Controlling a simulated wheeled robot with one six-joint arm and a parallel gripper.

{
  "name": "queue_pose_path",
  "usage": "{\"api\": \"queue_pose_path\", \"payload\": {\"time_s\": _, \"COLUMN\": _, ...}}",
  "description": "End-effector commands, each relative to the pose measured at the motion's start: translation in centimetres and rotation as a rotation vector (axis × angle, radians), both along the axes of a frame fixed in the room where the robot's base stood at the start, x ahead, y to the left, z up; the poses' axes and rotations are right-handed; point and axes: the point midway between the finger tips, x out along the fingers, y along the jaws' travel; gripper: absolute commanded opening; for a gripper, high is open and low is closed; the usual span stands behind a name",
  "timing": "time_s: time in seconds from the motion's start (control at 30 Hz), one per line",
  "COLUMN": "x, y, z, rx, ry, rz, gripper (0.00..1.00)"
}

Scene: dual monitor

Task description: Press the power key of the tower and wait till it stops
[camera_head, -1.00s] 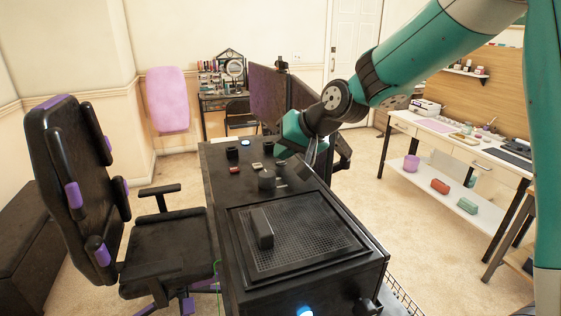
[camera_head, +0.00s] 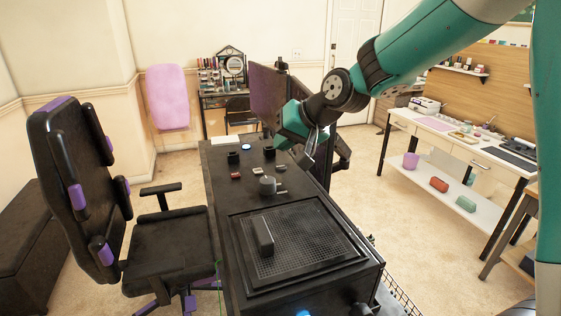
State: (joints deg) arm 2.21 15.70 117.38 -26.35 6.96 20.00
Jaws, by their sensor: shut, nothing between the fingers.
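The black computer tower (camera_head: 345,277) stands close in front, its top with a mesh panel facing up. A blue glow (camera_head: 303,313), likely the lit power key, shows at the bottom picture edge on its near side, mostly cut off. My gripper (camera_head: 306,160) is shut and empty. It hangs above the far right part of the black desk, behind the tower and well apart from the glow.
A black block (camera_head: 263,236) lies on the mesh. Monitors (camera_head: 267,90) stand behind my gripper. A chair (camera_head: 165,245) is at left, a white workbench (camera_head: 460,150) at right.

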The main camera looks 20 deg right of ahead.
Motion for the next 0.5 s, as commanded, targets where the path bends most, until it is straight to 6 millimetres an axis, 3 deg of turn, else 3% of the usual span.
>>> {"api": "queue_pose_path", "payload": {"time_s": 0.03, "x": 0.0, "y": 0.0, "z": 1.0, "rx": 0.0, "ry": -0.001, "rz": -0.001, "gripper": 0.0}}
{"api": "queue_pose_path", "payload": {"time_s": 0.23, "x": 0.0, "y": 0.0, "z": 2.9, "rx": -0.001, "ry": 0.0, "rz": 0.001, "gripper": 0.0}}
{"api": "queue_pose_path", "payload": {"time_s": 0.5, "x": 0.0, "y": 0.0, "z": 3.1, "rx": 0.0, "ry": 0.001, "rz": 0.001, "gripper": 0.0}}
